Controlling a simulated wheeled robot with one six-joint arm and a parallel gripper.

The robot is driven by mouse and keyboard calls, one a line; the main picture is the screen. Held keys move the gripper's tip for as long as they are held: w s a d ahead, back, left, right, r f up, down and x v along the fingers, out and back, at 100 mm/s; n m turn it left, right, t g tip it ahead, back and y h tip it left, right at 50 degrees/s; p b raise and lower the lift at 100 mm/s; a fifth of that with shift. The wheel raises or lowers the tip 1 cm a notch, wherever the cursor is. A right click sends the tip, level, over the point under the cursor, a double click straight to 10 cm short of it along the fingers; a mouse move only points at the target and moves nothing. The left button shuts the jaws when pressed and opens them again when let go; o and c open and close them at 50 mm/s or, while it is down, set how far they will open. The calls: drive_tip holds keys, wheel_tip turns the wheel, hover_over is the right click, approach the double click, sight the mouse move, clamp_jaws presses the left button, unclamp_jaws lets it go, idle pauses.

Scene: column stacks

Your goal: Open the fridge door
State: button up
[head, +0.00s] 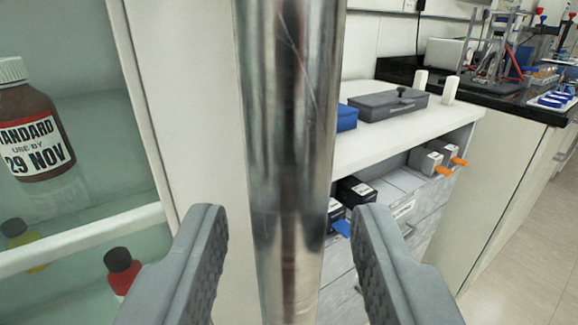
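The fridge door shows at the left as a glass panel with a pale frame (180,100). A vertical shiny metal handle (290,150) runs from top to bottom through the middle of the view. My gripper (288,225) is open, with one grey finger left of the handle and the other to its right. Gaps show between the handle and both fingers. Through the glass I see a brown bottle (38,135) with a white cap. The handle's ends are out of view, and I cannot tell whether the door is ajar.
At the right stands a white bench (400,125) with a grey case (388,103) and drawers below. A dark-topped counter (490,98) and open floor (525,255) lie beyond.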

drive_tip(key=shift+w, duration=0.85)
clamp_jaws()
drive_tip(key=shift+s, duration=0.15)
